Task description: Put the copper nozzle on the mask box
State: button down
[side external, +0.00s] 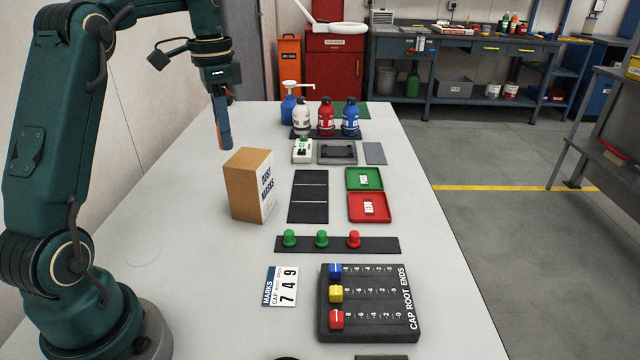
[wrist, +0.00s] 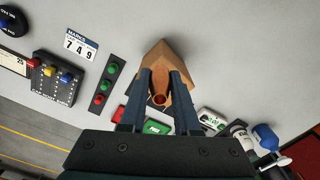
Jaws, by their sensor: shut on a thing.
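The mask box (side external: 248,186), brown cardboard with a white side reading DUST MASKS, stands upright on the left part of the table. My gripper (side external: 224,146) points down above the table, behind the box in the side view. The box (wrist: 176,58) shows beyond the fingertips there, apart from the nozzle as far as I can tell.
Right of the box lie a black pad (side external: 308,196), a green tray (side external: 364,179) and a red tray (side external: 369,208). A strip with green and red knobs (side external: 337,244) and a slider block (side external: 368,303) are nearer. Several bottles (side external: 326,118) stand at the back. Table left of the box is clear.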

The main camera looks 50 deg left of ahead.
jog(key=shift+f, duration=1.7)
jog(key=c, duration=0.6)
grip_release()
jog(key=shift+f, duration=0.15)
jog(key=shift+c, duration=0.2)
